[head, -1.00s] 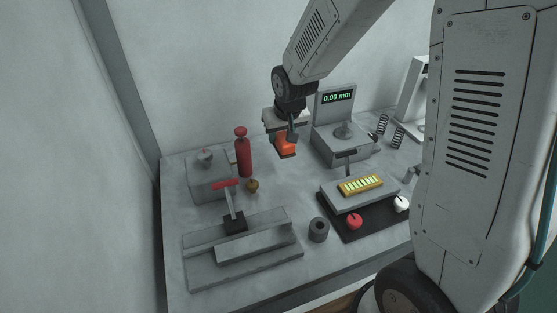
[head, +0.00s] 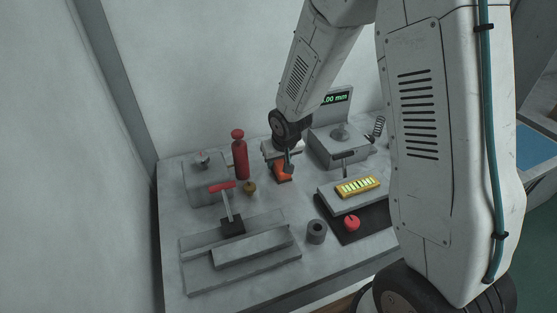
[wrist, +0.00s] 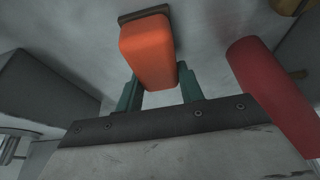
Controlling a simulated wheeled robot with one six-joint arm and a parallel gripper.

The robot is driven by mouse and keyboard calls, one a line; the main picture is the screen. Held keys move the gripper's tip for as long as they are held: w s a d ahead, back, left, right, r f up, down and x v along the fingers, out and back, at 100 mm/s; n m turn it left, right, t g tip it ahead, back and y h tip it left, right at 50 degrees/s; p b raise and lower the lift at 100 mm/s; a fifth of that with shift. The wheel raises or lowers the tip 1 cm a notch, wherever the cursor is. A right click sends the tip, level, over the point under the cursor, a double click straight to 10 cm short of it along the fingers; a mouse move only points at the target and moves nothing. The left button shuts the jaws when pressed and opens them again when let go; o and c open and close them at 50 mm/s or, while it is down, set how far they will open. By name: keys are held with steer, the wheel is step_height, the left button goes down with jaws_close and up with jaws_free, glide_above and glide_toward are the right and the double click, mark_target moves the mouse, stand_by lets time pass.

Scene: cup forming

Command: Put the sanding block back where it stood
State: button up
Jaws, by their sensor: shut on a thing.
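The orange sanding block (head: 282,177) is in my gripper (head: 287,164), low at the back middle of the grey table. In the wrist view the orange block (wrist: 147,50) sits between the two green fingers of my gripper (wrist: 158,88), which are shut on it. A brown strip shows along its far end. I cannot tell whether its underside touches the table. Part of the block is hidden by the gripper in the head view.
A red cylinder (head: 240,158) and a small brass knob (head: 250,188) stand left of the block. The measuring device (head: 339,146) is to the right.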

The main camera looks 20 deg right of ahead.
steer(key=o, duration=1.3)
steer(key=v, duration=1.2)
steer(key=shift+r, duration=0.2)
steer(key=s+d+r+g, duration=0.1)
steer(key=s+r, duration=0.3)
steer(key=s, duration=0.5)
steer(key=s+d+r+g, duration=0.1)
steer(key=s+r, duration=0.4)
steer(key=s, duration=0.4)
steer(key=s+r+g, duration=0.1)
steer(key=s+r, duration=0.4)
steer(key=s, duration=0.5)
steer(key=shift+d+r, duration=0.1)
steer(key=shift+d, duration=0.3)
